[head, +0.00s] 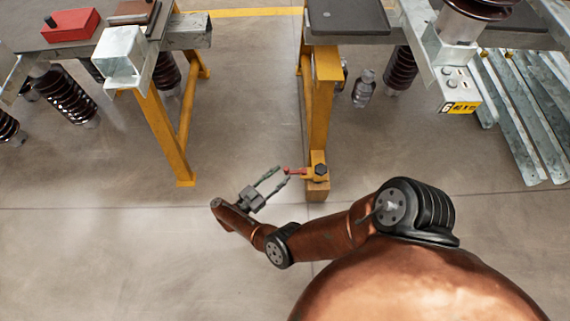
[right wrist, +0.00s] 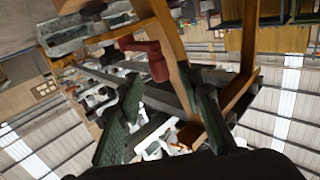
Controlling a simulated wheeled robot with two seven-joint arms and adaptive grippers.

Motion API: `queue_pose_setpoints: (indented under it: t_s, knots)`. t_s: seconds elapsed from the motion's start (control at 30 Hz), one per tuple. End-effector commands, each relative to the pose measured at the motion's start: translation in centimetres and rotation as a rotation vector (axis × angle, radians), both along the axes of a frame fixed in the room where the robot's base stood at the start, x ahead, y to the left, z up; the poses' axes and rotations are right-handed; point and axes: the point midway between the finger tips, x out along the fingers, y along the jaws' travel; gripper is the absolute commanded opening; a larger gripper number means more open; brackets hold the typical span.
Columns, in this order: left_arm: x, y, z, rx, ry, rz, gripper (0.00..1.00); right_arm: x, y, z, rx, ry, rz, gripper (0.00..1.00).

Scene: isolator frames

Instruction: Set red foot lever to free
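The red foot lever (head: 293,171) sticks out to the left from a yellow bracket at the foot of a yellow trestle leg (head: 321,110). In the right wrist view the red lever (right wrist: 146,57) shows beyond the fingertips, towards the upper middle. My right gripper (head: 283,174) is low near the floor, with its fingertips at the lever's free end. Its two fingers are spread apart, and the wrist view shows a wide gap between them (right wrist: 168,95) with nothing gripped. Whether a finger touches the lever I cannot tell. My left gripper is out of view.
A dark round knob (head: 320,170) sits on the bracket beside the lever. Another yellow trestle (head: 166,135) stands to the left, with open floor between. A yellow-black label (head: 460,107) marks the right frame. Metal rails (head: 520,110) lie at the far right.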

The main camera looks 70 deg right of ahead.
Motion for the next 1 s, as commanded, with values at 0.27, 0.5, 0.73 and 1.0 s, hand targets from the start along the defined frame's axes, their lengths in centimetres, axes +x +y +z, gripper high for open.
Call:
queue_pose_setpoints:
  t_s: [0.27,0.5,0.73,1.0]
  knots:
    - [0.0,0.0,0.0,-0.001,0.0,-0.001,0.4,1.4,2.7,0.0,-0.001,0.0,0.001,0.34]
    - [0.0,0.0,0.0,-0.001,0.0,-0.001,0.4,1.6,3.4,0.1,-0.002,0.0,-0.001,0.34]
    - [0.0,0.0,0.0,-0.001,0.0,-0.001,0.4,1.6,3.4,0.1,-0.002,0.0,0.0,0.34]
    - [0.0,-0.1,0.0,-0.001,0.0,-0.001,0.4,1.6,3.3,0.1,-0.002,0.0,0.0,0.34]
